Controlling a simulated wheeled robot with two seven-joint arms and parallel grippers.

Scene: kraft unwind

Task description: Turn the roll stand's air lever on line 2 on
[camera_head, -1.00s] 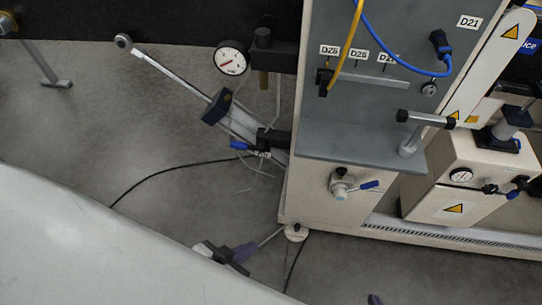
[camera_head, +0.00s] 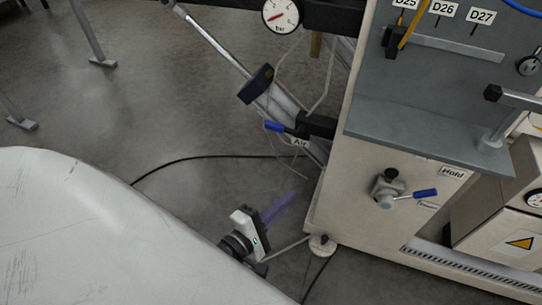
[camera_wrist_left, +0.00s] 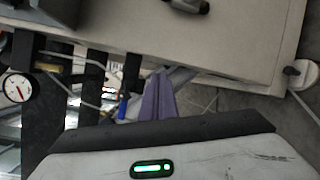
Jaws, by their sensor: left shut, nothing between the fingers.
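The air lever (camera_head: 274,127) has a blue handle and sits on a black valve body at the roll stand, with an "Air" label (camera_head: 300,141) just below. It also shows in the left wrist view, where a small blue handle (camera_wrist_left: 123,106) lies just left of the fingers. My left gripper (camera_head: 289,199) has purple fingers, shut and empty, below the lever and apart from it in the head view. The same fingers (camera_wrist_left: 160,76) point away from the wrist camera. My right gripper is out of view. I see no line number by the lever.
A cream cabinet (camera_head: 345,200) stands right of the lever. It carries a second valve with a blue handle (camera_head: 425,194), near a "Hold" label (camera_head: 453,172). A round gauge (camera_head: 281,14) hangs above. A black cable (camera_head: 200,157) crosses the otherwise open floor.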

